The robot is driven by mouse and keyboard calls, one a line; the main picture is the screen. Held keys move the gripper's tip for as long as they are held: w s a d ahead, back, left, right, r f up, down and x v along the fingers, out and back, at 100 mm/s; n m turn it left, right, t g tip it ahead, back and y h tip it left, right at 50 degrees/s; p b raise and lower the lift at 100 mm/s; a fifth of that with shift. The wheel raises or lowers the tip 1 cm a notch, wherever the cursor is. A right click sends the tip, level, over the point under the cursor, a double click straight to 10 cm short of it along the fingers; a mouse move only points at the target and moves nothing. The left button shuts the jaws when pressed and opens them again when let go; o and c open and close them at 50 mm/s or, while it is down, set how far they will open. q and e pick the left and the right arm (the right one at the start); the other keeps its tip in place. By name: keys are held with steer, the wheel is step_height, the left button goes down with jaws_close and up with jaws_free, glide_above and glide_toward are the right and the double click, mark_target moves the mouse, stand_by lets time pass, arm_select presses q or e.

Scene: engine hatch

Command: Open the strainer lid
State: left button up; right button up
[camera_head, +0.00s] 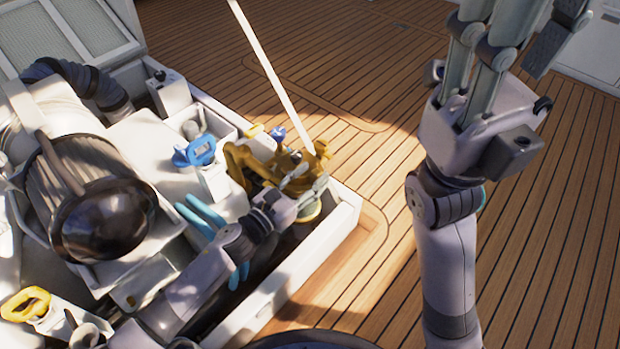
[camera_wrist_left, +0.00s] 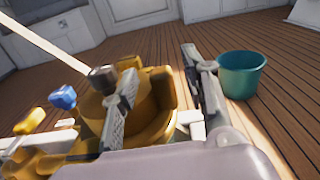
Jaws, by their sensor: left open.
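The brass-coloured strainer (camera_head: 240,160) stands in the right corner of the open engine hatch. In the left wrist view the strainer (camera_wrist_left: 158,90) fills the middle, with its round top facing up and a dark knob (camera_wrist_left: 102,76) at its upper edge. My left gripper (camera_head: 305,178) is open at the strainer; it also shows in the left wrist view (camera_wrist_left: 165,90). One finger lies across the strainer's top and the other is beyond its right side. I cannot tell whether they touch it. My right gripper (camera_head: 505,50) is raised at the right, away from the strainer, with its fingertips partly cut off.
A white pole (camera_head: 270,70) rises diagonally behind the strainer. A blue-handled valve (camera_head: 195,150) and a dark-domed engine part (camera_head: 105,222) are left of it. The white hatch rim (camera_head: 335,222) borders the planked deck. A teal bucket (camera_wrist_left: 240,75) stands on the deck, which is otherwise largely clear.

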arm_select(q)
steer(key=shift+w+d, duration=0.1)
steer(key=shift+w, duration=0.05)
jaws_close()
stand_by(0.5)
stand_by(0.4)
